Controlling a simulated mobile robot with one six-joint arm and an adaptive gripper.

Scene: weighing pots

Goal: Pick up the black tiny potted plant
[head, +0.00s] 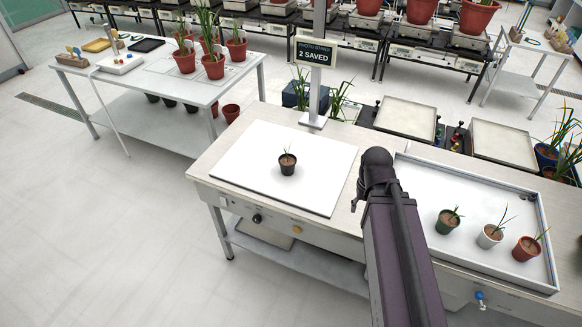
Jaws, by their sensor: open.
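The black tiny potted plant (287,164) stands upright on the white square board (255,190) on the bench, with a short green sprout and brown soil. My gripper (358,204) shows only in small part at the far end of my dark arm, right of the board and apart from the plant. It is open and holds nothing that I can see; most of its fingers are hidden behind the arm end.
A white tray (403,168) on the right holds a green pot (447,221), a white pot (489,236) and a red pot (526,248). A sign (315,53) reading "2 SAVED" stands on a post behind the board. The board around the black pot is clear.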

